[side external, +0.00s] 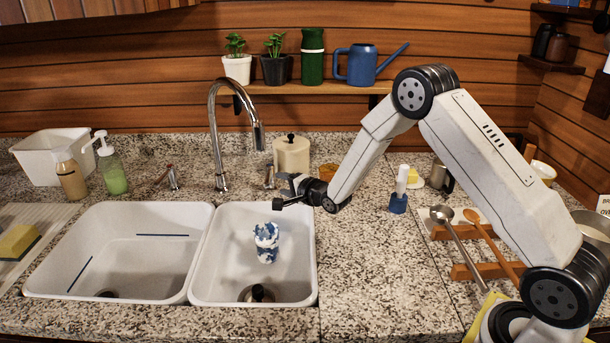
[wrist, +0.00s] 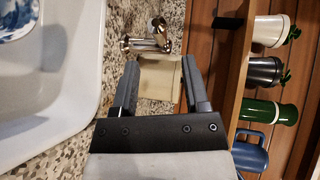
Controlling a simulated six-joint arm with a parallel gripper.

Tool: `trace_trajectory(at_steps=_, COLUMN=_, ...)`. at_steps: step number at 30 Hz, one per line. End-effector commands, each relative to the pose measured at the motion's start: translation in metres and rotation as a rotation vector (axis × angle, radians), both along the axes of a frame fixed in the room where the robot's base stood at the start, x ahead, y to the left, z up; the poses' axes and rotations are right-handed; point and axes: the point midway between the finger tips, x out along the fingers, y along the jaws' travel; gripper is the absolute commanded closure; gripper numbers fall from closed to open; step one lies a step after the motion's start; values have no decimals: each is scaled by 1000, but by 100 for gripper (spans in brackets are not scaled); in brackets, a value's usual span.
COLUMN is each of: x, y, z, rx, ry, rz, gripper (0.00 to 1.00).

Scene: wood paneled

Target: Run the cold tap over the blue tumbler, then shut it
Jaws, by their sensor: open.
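The blue-and-white patterned tumbler (side external: 266,242) stands upright in the right sink basin (side external: 300,285); its edge shows at the wrist view's upper left (wrist: 14,18). The tall curved faucet (side external: 213,130) rises behind the sinks, its spout above the right basin; I see no water stream. One metal tap handle (side external: 172,177) is left of the faucet, another (side external: 269,177) right of it. No hot or cold mark is legible. My gripper (side external: 281,191) is open and empty beside the right handle. In the wrist view that handle (wrist: 150,42) lies just beyond the fingertips (wrist: 159,62).
A cream canister (side external: 292,155) stands close behind my gripper. A shelf (side external: 300,88) with plants, a green canister and a blue watering can runs above. Soap bottles (side external: 112,172) stand at left. A blue-based brush (side external: 398,203) and spoon rack (side external: 455,232) are at right.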

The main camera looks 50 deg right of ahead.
Motion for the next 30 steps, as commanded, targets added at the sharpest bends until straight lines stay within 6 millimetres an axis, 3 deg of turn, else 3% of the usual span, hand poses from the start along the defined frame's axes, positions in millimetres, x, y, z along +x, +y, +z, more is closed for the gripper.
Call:
trace_trajectory(at_steps=21, x=57, y=1, z=-13, rx=-1, ry=1, rz=0, gripper=42)
trace_trajectory(at_steps=30, x=69, y=1, z=-15, rx=-1, ry=1, rz=0, gripper=42)
